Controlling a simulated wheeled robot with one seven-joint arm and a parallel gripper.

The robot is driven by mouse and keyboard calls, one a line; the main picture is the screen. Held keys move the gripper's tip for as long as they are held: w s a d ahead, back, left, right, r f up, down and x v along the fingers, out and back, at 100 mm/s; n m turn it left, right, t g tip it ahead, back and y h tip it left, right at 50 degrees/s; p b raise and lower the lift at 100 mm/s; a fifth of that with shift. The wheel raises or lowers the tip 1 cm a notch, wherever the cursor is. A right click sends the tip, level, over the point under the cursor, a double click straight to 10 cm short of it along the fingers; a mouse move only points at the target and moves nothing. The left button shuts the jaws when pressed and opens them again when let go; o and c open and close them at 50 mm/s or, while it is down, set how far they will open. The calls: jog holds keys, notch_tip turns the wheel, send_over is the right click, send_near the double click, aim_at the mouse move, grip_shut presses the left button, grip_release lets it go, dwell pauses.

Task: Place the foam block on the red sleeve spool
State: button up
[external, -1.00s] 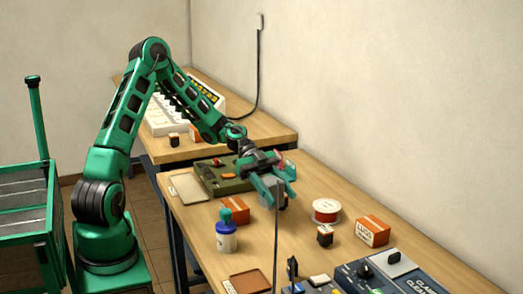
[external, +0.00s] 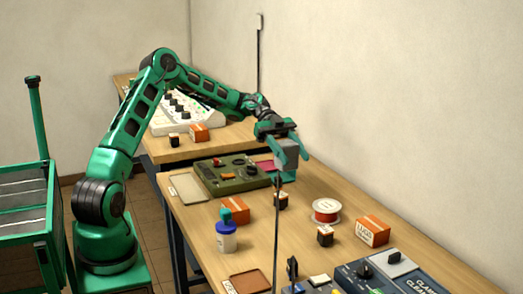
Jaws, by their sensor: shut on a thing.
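My gripper (external: 287,162) is shut on a grey foam block (external: 287,155) and holds it in the air above the workbench. The red sleeve spool (external: 326,211), red winding with pale flanges, lies flat on the bench. It is in front of and to the right of my gripper in the picture, and nothing rests on it. The block is apart from the spool, higher and farther back. The fingers partly hide the block.
Small dark-and-orange boxes (external: 325,237) (external: 281,201) and a larger orange box (external: 373,232) stand near the spool. A blue-collared bottle (external: 226,240) is at left. A green device (external: 232,176) sits behind. A control unit (external: 395,275) fills the front right.

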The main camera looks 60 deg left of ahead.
jog(key=w+r, duration=0.1)
jog(key=w, duration=0.4)
send_over(333, 210)
notch_tip(333, 210, down, 7)
jog(key=shift+d+r, duration=0.1)
jog(key=shift+f, duration=2)
jog(key=o, duration=1)
jog(key=shift+f, duration=0.1)
jog(key=v, duration=1.2)
jog(key=shift+w+r, duration=0.2)
jog(key=shift+r, duration=0.1)
